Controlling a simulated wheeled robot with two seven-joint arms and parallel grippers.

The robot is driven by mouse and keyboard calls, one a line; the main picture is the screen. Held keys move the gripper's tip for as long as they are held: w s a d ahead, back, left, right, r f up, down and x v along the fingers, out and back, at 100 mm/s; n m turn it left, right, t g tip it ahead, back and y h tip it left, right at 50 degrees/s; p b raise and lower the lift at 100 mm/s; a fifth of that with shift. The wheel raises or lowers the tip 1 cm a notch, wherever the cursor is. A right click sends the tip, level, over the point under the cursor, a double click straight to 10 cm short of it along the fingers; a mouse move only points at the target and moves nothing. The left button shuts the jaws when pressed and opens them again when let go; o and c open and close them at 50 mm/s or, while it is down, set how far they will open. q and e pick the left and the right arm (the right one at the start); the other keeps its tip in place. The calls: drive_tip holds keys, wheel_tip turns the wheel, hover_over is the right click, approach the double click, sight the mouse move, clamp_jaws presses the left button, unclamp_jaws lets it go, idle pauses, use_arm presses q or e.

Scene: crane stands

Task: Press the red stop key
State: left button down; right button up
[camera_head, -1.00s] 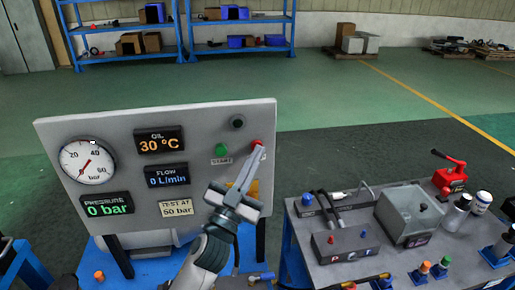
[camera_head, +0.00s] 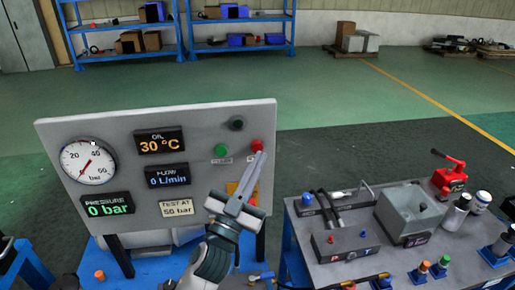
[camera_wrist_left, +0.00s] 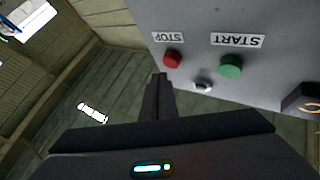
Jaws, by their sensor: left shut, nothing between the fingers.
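The red stop key (camera_head: 256,145) sits at the right side of the grey test panel (camera_head: 108,126), right of the green start key (camera_head: 221,151). My left gripper (camera_head: 262,155) is shut and empty, its fingertips just below the red key in the head view. In the left wrist view the red key (camera_wrist_left: 173,59) shows under an upside-down STOP label, and the shut fingertips (camera_wrist_left: 160,76) are close to it, apart in the picture. Whether they touch the panel I cannot tell. The pressure display (camera_head: 107,205) reads 0 bar. My right gripper is not in view.
A black knob (camera_head: 237,123) is above the keys, and a yellow part (camera_head: 236,188) is below. At the right stands a grey bench (camera_head: 330,272) with a metal box (camera_head: 412,212), a red hand pump (camera_head: 450,178) and fittings.

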use_arm(q)
drive_tip(key=s, duration=0.2)
drive_tip(key=s+d, duration=0.1)
drive_tip(key=s, duration=0.1)
drive_tip(key=shift+s+p, duration=0.25)
drive_tip(key=shift+p, duration=0.15)
drive_tip(key=shift+a, duration=0.1)
idle(0.3)
